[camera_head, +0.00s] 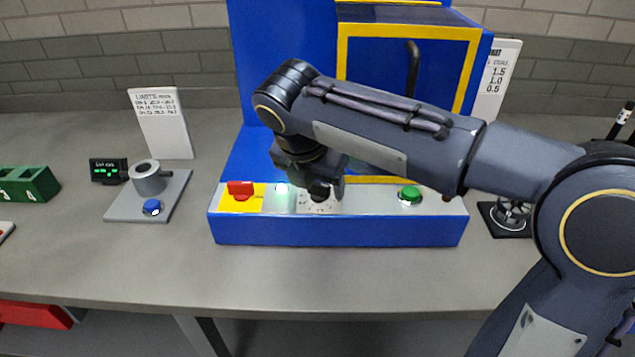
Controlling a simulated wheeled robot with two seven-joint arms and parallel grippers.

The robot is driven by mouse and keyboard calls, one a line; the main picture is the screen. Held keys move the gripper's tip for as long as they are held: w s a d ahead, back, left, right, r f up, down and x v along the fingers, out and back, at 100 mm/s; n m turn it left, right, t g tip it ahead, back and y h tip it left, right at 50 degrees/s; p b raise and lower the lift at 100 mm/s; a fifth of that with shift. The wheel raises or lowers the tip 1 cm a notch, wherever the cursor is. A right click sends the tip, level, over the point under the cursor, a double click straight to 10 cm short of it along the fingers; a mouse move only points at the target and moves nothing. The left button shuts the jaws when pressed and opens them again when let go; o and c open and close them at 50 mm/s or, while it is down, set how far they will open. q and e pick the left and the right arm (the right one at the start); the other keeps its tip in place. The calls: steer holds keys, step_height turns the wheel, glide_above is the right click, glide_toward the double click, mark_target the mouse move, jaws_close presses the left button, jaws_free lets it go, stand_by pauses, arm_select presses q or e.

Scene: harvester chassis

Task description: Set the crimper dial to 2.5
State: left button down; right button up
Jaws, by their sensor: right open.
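The blue crimper machine (340,232) stands on the grey bench, with a control panel along its front. The dark dial (320,195) sits on a white plate (318,207) with small markings; the setting cannot be read. My right gripper (312,186) points down at the dial, close over it, its jaws open. The gripper and wrist partly cover the dial, and contact cannot be told. My left gripper is not in view.
Beside the dial are a red switch (240,188) on a yellow plate, a lit pale-green lamp (282,197) and a green button (410,195). A grey fixture with a blue button (152,207) stands left. The bench front is clear.

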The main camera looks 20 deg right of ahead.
steer(key=shift+c, duration=0.3)
steer(key=c, duration=0.9)
steer(key=shift+r+m+p, duration=0.15)
steer(key=shift+m+p, duration=0.15)
steer(key=shift+p, duration=0.35)
steer(key=shift+c, duration=0.2)
steer(key=m+g+h+p, duration=0.1)
steer(key=m+p, duration=0.2)
steer(key=p, duration=0.1)
steer(key=m+g+p, duration=0.1)
steer(key=m+p, duration=0.3)
steer(key=p, duration=0.1)
steer(key=shift+w+a+r+g+h, duration=0.1)
steer(key=shift+w+r+g+h, duration=0.1)
steer(key=shift+g+h, duration=0.15)
steer(key=shift+w+f+m+g+p, duration=0.15)
steer(key=shift+m+g+p, duration=0.25)
steer(key=shift+m+p, duration=0.65)
steer(key=shift+f+m+g+p, duration=0.1)
steer(key=shift+m+g+p, duration=0.25)
steer(key=shift+m+p, duration=0.7)
steer(key=o, duration=1)
steer(key=shift+f, duration=0.1)
